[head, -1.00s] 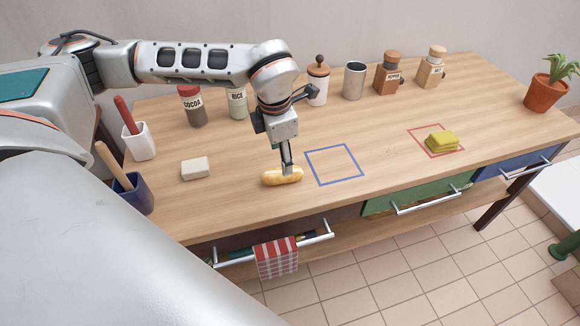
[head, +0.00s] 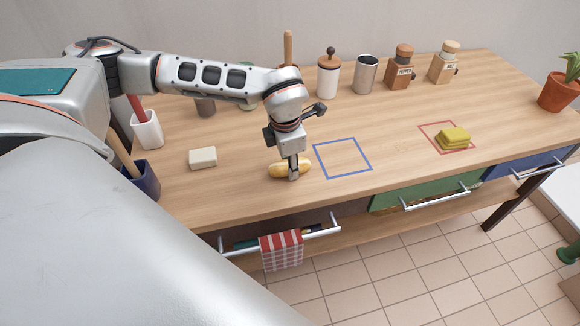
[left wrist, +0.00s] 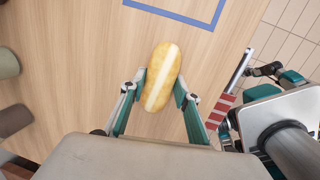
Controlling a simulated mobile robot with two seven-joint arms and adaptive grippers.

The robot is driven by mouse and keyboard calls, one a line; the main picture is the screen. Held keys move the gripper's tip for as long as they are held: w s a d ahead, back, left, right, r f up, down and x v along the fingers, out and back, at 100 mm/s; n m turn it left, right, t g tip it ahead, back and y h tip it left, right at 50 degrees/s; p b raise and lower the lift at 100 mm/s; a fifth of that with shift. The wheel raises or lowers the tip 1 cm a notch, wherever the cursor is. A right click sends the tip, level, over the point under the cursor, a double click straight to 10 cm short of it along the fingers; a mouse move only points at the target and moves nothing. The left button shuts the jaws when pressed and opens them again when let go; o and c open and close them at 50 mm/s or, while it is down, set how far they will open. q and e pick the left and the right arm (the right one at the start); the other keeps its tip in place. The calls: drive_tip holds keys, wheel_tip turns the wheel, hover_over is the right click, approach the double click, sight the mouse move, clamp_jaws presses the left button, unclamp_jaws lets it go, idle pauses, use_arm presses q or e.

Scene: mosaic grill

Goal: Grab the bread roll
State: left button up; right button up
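The bread roll (head: 275,170) is an elongated golden loaf on the wooden table, left of the blue square outline. My left gripper (head: 293,172) points down over its middle, with the near finger hiding part of the roll. In the left wrist view the roll (left wrist: 158,85) sits between the two fingers of my left gripper (left wrist: 160,84). Both fingertips appear to press against its long sides, so the gripper looks shut on it. The roll still appears to be at table height.
A white block (head: 203,157) lies left of the roll. A yellow stack (head: 453,138) sits in the red outline (head: 431,127). Jars, a steel cup (head: 365,75) and mills stand at the back. The blue outline (head: 342,157) is empty. A checkered towel (head: 282,251) hangs below the front edge.

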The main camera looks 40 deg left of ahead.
use_arm(q)
drive_tip(key=shift+c, duration=1.3)
